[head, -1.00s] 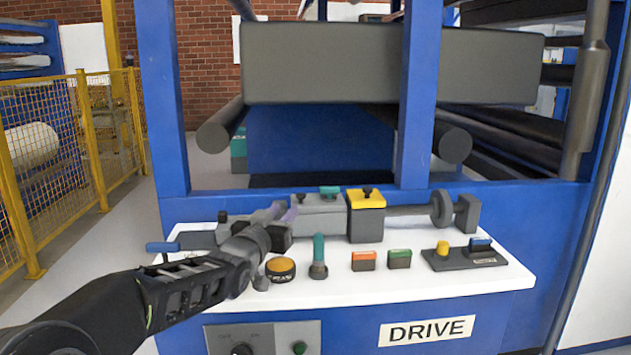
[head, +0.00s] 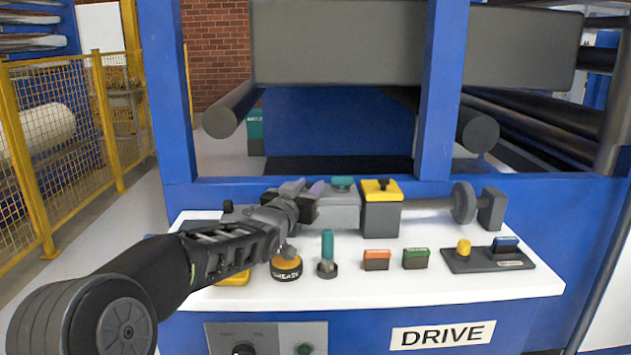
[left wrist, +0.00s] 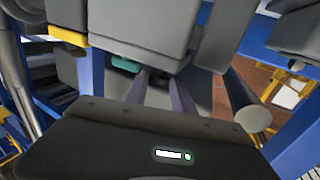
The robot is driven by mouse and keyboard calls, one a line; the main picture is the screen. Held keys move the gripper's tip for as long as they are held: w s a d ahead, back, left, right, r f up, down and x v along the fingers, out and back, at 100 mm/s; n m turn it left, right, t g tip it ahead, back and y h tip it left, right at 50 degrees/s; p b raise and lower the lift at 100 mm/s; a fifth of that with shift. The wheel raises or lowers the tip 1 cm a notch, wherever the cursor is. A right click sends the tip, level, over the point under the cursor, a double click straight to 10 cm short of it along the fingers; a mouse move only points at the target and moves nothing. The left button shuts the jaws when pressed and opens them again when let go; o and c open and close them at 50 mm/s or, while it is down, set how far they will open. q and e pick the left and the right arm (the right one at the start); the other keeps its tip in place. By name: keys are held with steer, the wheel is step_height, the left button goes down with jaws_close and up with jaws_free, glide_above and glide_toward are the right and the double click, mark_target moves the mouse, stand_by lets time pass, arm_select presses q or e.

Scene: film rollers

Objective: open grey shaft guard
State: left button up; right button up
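The grey shaft guard, which I take to be the grey box (head: 340,212) with a teal knob (head: 343,183) on top, sits on the white table left of a yellow-topped grey block (head: 381,210). It looks closed. In the left wrist view a grey box (left wrist: 140,25) fills the top, with the teal knob (left wrist: 125,63) at its edge. My left gripper (head: 304,190) is at the guard's left end, its two purplish fingers apart. They also show in the left wrist view (left wrist: 164,95) beside the knob, with nothing seen between them. Contact cannot be told. My right gripper is out of view.
A grease tin (head: 286,268), a teal-handled tool (head: 327,255), orange (head: 376,260) and green (head: 416,258) boxes and a dark tray (head: 488,257) stand in front. A blue post (head: 441,90) and large grey cover (head: 335,45) rise behind. A shaft with disc (head: 463,203) extends right.

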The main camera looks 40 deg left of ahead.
arm_select(q)
steer(key=shift+x, duration=2.35)
steer(key=shift+c, duration=0.3)
jaws_close()
